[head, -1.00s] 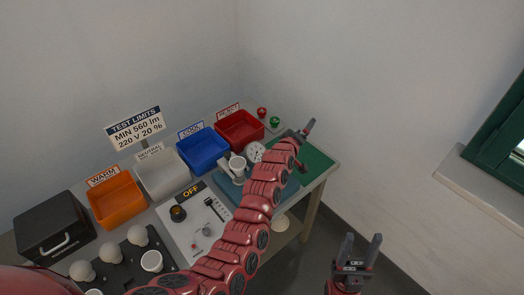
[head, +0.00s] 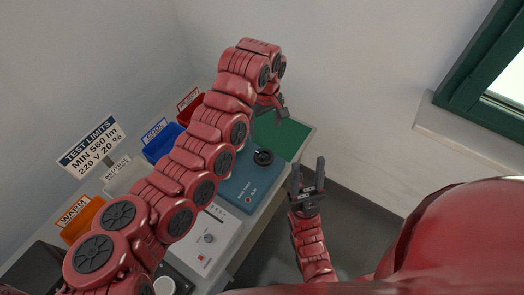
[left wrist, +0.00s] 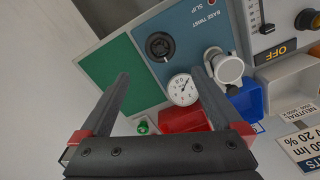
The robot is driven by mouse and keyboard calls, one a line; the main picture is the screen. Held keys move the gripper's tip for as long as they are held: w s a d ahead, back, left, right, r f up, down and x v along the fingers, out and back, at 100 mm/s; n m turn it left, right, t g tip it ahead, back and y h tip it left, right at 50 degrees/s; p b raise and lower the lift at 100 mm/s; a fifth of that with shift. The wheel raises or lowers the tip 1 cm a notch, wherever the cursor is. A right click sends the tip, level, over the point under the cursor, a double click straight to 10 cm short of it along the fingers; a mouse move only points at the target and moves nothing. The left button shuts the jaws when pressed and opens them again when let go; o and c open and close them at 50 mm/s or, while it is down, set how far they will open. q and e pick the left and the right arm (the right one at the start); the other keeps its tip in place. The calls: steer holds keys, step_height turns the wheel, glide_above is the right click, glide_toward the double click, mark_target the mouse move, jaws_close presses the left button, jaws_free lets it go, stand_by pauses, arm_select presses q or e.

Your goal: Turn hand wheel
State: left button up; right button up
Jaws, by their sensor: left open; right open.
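A round black knob (head: 263,157), the likely hand wheel, sits on the blue tester box (head: 240,186). In the left wrist view the knob (left wrist: 160,46) shows on the blue panel (left wrist: 185,30), beside the words BASE TWIST and SLIP. My left gripper (head: 272,108) is open above the far end of the bench, apart from the knob. In the left wrist view its fingers (left wrist: 160,80) are spread with nothing between them. My right gripper (head: 307,175) is open and empty, pointing up in front of the bench.
A white dial gauge (left wrist: 182,89) and a white socket fitting (left wrist: 224,68) are beside the knob. A green mat (head: 283,138) lies at the bench end. Red (head: 188,104), blue (head: 160,143) and orange (head: 80,222) bins line the back. My left arm hides much of the bench.

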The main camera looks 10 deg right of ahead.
arm_select(q)
steer(key=b, duration=0.1)
glide_toward(264, 155)
steer(key=shift+s+f, duration=0.1)
step_height(264, 155, down, 6)
steer(key=p, duration=0.3)
steer(key=shift+a+f, duration=0.15)
steer(key=shift+f, duration=1.1)
steer(key=c, duration=1.1)
steer(key=shift+o, duration=0.2)
steer(key=shift+m, duration=0.3)
